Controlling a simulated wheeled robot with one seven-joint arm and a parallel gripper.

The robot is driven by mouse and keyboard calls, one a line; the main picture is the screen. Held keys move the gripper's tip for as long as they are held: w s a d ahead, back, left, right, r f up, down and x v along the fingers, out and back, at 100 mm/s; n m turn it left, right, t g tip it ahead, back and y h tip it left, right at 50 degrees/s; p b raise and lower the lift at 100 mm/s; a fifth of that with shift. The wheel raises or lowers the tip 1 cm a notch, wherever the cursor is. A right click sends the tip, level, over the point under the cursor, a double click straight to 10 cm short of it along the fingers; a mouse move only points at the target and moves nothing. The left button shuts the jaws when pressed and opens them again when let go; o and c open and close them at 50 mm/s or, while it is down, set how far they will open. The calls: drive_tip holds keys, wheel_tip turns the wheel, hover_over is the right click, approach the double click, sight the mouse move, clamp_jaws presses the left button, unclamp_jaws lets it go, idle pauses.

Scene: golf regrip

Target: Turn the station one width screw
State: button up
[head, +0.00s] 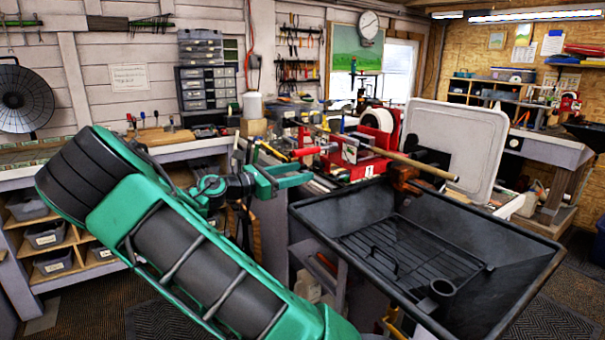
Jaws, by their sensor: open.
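My gripper (288,168), green, is at the end of my green and black arm, left of the middle of the head view. Its jaws are open and look empty. Just to its right and beyond it stands a red clamping station (350,152) on the bench. A tan shaft (415,163) runs out of the station to the right, over the black basin. A red bar (312,151) sticks out of the station's left side, toward my gripper. I cannot make out the width screw clearly, nor tell whether my gripper touches anything.
A large black basin (520,272) with a wire rack (410,255) fills the lower right. A pale upright panel (455,130) stands behind it. Small tools and boxes crowd the bench around the station. Drawer cabinets (205,88) stand at the back left. Some dark floor is free at lower left.

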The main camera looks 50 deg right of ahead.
sight(315, 169)
drive_tip(key=v, duration=0.6)
drive_tip(key=shift+w+a, duration=0.2)
drive_tip(key=shift+a, duration=0.15)
drive_tip(key=x, duration=1.1)
drive_tip(key=shift+s, duration=0.25)
drive_tip(key=shift+a, duration=0.15)
